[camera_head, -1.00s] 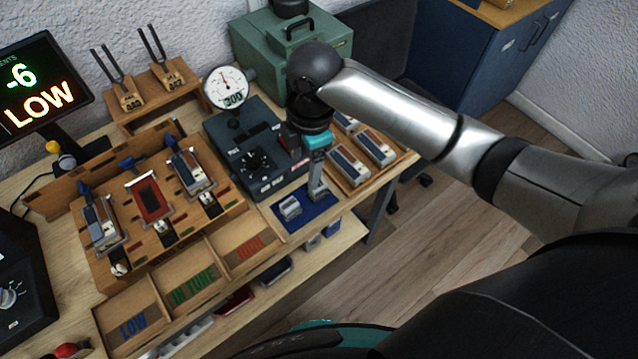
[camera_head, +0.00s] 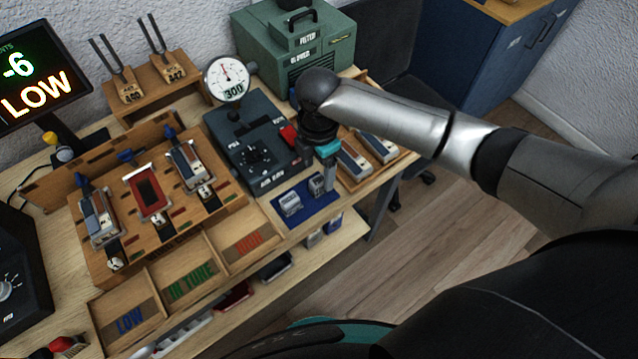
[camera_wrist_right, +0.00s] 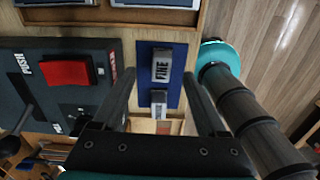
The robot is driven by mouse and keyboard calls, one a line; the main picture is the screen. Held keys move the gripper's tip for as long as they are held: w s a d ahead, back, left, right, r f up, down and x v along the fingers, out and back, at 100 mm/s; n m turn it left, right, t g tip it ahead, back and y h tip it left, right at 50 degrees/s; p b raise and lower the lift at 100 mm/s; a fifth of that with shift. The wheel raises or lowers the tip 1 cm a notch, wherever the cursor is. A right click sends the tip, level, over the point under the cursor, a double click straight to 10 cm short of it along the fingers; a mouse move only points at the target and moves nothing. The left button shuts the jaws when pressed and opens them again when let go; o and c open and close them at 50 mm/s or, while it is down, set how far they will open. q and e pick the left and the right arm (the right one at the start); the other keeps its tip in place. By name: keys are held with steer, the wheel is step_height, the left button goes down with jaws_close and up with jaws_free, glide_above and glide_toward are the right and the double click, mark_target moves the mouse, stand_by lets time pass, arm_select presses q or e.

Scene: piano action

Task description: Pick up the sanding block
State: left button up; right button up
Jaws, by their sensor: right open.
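Two small grey blocks sit on a blue mat (camera_head: 309,212) at the bench's front edge. One block (camera_head: 290,204) is at the left of the mat. In the right wrist view this block, marked FINE (camera_wrist_right: 161,66), lies between the two open fingers, with mat showing on both sides. The second block (camera_wrist_right: 158,98) is nearer the palm there. The fingers look apart from the FINE block, and their height above it is hard to tell. My left gripper is out of view.
A dark box (camera_head: 254,150) with a red push button (camera_head: 288,135) stands beside the mat. A wooden tray of bars (camera_head: 372,160) is to the right. Sorting bins (camera_head: 188,284) lie to the left. A green case (camera_head: 300,45) stands behind.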

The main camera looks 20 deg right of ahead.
mark_target(319, 180)
step_height(319, 180, down, 5)
steer(key=shift+s+f+b, duration=0.1)
steer(key=shift+s+b, duration=0.05)
steer(key=shift+b, duration=0.25)
steer(key=shift+c, duration=0.4)
jaws_close()
